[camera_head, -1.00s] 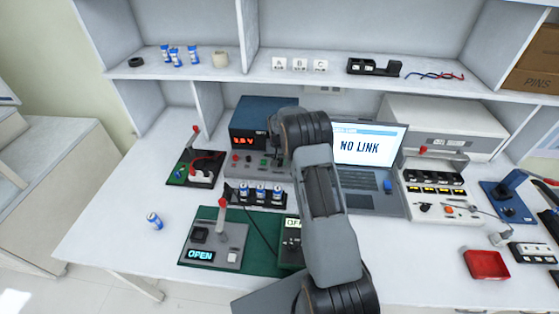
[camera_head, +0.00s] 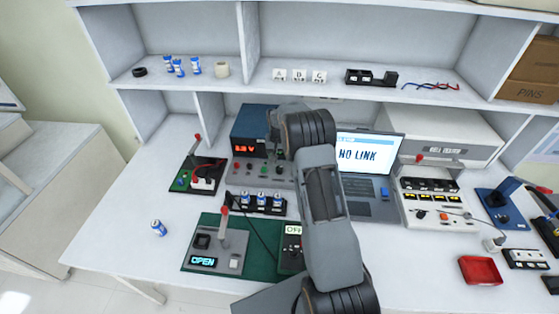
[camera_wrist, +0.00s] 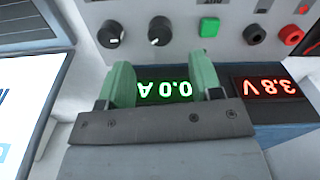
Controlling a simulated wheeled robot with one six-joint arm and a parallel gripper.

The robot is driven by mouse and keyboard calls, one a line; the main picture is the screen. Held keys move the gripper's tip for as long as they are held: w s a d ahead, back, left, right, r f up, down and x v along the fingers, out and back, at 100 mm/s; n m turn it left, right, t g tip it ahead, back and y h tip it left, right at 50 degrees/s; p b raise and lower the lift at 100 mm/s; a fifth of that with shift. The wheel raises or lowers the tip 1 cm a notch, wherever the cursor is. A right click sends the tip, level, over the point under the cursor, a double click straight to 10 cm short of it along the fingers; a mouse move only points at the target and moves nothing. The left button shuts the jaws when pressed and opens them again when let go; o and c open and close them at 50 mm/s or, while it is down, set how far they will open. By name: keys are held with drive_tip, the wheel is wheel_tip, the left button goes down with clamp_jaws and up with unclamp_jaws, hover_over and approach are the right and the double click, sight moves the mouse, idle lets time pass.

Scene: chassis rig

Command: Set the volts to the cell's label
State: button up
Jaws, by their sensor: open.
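The power supply (camera_head: 247,122) is a blue box with a grey control panel, behind my arm in the head view. The green amps display (camera_wrist: 165,90) reads 0.0 A. Two black knobs (camera_wrist: 110,34) (camera_wrist: 159,30) sit on the panel above my gripper's fingertips in that picture. My gripper (camera_wrist: 163,78) is open, its green fingers apart with nothing held between them.
Several cells stand in a black holder (camera_head: 256,212) in front of the supply. A laptop (camera_head: 371,205) showing NO LINK is right of my arm. A green mat (camera_head: 262,268) carries a switch unit reading OPEN. A red tray (camera_head: 480,270) lies at right.

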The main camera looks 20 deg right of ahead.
sight(279, 168)
wheel_tip(279, 168, up, 7)
drive_tip(key=p, duration=0.3)
